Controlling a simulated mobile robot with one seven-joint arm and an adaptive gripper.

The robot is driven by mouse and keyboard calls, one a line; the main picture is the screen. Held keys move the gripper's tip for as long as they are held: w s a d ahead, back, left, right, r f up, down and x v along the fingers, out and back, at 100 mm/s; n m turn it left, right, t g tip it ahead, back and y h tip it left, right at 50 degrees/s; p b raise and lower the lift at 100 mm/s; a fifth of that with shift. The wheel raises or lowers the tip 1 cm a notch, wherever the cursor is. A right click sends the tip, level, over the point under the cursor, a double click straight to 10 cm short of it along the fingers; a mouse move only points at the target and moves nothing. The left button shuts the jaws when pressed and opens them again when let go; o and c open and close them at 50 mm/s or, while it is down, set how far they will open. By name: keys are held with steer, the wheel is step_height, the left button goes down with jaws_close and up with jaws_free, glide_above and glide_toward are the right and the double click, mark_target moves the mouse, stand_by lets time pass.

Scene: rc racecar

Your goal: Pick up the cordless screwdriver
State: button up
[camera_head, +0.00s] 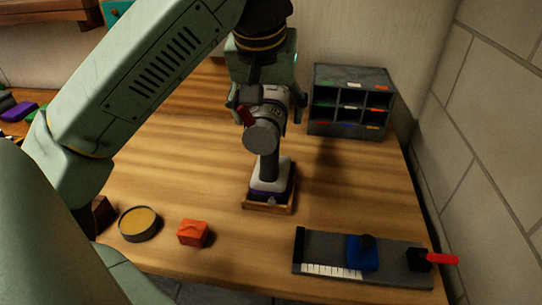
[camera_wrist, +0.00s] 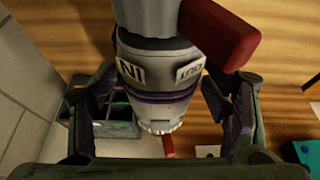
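The cordless screwdriver (camera_head: 268,165) stands upright on its battery foot in a small wooden holder (camera_head: 268,208). It has a grey and white body, a dark handle and a red part on its side. My gripper (camera_head: 267,100) is at the screwdriver's upper body, with one finger on each side. In the wrist view, the screwdriver's body (camera_wrist: 158,75) lies between the spread fingers of my gripper (camera_wrist: 158,88). The gripper looks open, with narrow gaps beside the body. Contact at the fingertips is hard to make out.
A grey compartment organizer (camera_head: 349,102) stands at the back right near the wall. A grey board with a blue block (camera_head: 362,253) lies at the front right. An orange block (camera_head: 193,232) and a round tin (camera_head: 139,223) sit at the front left. The wood between is clear.

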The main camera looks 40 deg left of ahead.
jaws_close()
stand_by(0.8)
